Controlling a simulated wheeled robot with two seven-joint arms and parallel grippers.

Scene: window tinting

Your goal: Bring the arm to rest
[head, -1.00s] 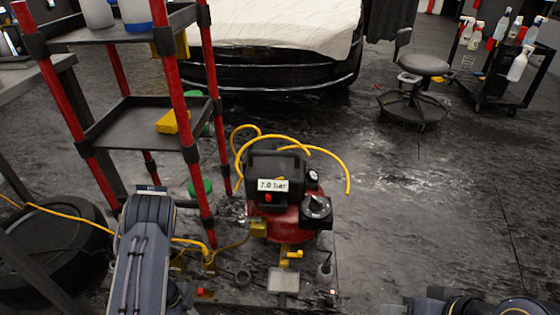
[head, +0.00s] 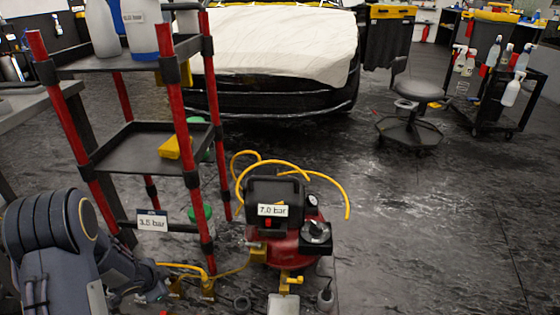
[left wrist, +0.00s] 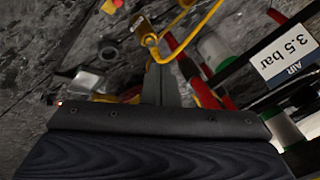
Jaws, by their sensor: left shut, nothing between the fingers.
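My left arm comes in at the lower left of the head view, bent. Its gripper (head: 155,293) points right, low beside the red-posted shelf cart (head: 186,150). In the left wrist view the gripper's fingers (left wrist: 160,85) are together, with nothing between them. They are near a yellow hose (left wrist: 190,45), and I cannot tell whether they touch it. My right gripper is not in view.
A red compressor (head: 275,250) marked 7.0 bar stands right of the cart. A 3.5 bar sign (head: 152,221) is close to my left arm. A covered car (head: 270,60) is behind. A stool (head: 415,95) and a bottle cart (head: 495,112) stand right.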

